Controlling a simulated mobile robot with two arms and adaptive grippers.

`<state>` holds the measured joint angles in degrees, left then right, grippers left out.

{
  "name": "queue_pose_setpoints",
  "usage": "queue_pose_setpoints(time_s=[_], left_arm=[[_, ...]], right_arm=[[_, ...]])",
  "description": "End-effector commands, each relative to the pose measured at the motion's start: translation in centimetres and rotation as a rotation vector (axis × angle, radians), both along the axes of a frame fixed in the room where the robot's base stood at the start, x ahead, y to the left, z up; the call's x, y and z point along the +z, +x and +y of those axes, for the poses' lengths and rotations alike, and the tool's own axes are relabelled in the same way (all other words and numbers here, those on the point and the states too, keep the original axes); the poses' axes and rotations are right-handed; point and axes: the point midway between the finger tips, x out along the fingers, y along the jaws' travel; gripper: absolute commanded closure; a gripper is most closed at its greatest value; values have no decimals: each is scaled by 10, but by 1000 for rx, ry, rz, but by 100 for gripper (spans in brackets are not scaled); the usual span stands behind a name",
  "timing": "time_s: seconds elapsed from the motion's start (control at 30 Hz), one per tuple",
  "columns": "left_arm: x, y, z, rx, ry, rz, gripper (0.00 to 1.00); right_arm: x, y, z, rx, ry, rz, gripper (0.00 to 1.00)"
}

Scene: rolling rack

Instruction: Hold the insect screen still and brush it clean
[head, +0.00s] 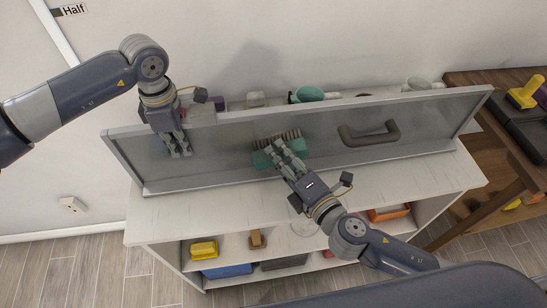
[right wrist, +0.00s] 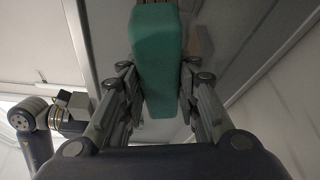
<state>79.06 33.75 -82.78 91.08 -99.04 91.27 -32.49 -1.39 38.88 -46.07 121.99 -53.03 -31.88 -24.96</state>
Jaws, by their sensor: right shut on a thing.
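The insect screen (head: 222,155) is a long grey panel in a pale metal frame, standing tilted on the white rack's top. A dark handle (head: 369,134) is on its right half. My right gripper (head: 276,152) is shut on a green brush (head: 262,160) at the middle of the screen. The brush's brown bristles lie at or against the mesh; exact contact is unclear. In the right wrist view the brush (right wrist: 156,65) sits between the fingers. My left gripper (head: 180,153) is at the screen's upper left, fingers pointing down over its front; whether they grip the frame is unclear.
Cups and small items stand behind the screen. A wooden table (head: 500,155) is at right. The rack's front top strip is clear.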

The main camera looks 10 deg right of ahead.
Motion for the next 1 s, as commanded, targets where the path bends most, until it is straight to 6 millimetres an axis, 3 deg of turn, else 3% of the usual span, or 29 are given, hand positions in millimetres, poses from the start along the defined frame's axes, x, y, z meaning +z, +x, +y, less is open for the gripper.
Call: queue_pose_setpoints(time_s=[0.8, 1.0], left_arm=[[0, 0, 0, -1, -1, 0, 100], [0, 0, 0, -1, 0, 0, 100]], right_arm=[[0, 2, -55, -1, -2, -1, 89], [0, 1, -58, -2, 0, -1, 89]])
